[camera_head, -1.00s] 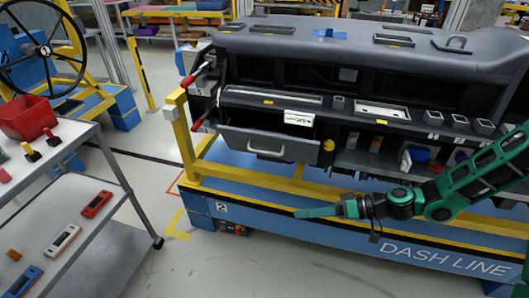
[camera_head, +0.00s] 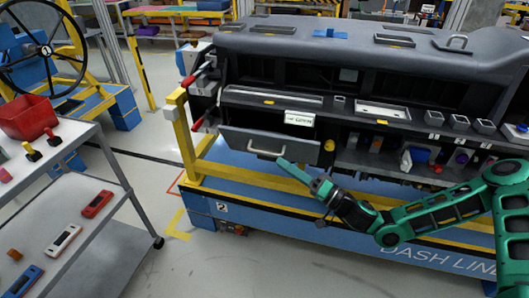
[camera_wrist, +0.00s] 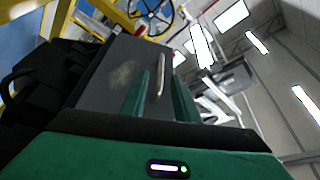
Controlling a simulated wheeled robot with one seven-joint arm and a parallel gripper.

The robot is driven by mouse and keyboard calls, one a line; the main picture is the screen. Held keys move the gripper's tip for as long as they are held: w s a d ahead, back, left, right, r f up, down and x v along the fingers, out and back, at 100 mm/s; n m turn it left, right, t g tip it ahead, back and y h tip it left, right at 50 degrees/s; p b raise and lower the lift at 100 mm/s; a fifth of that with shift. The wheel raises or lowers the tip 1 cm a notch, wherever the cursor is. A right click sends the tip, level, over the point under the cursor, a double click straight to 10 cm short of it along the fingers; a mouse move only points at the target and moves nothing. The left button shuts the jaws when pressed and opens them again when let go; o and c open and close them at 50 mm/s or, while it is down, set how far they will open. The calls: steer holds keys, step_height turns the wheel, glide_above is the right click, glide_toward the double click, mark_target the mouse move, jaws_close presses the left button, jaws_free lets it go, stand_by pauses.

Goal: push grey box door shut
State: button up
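The grey box door (camera_head: 232,141) is a flat dark grey panel with a pale bar handle (camera_head: 267,152), below the left part of the dashboard. It leans outward, with a dark gap above its top edge. My green gripper (camera_head: 284,164) is in front of the door's lower edge, just right of and below the handle; I cannot tell whether it touches. In the wrist view the door (camera_wrist: 108,78) lies ahead, with the handle (camera_wrist: 161,75) between the two fingers (camera_wrist: 160,90).
The dashboard (camera_head: 350,60) rests on a blue and yellow stand (camera_head: 262,213), whose yellow rail runs below the door. A grey shelf cart (camera_head: 110,230) with a red bin (camera_head: 28,118) stands at the left. The floor between them is clear.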

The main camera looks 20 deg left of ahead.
mark_target(263, 152)
steer(key=x, duration=0.8)
steer(key=shift+w+a+r, duration=0.1)
steer(key=shift+a, duration=0.25)
jaws_close()
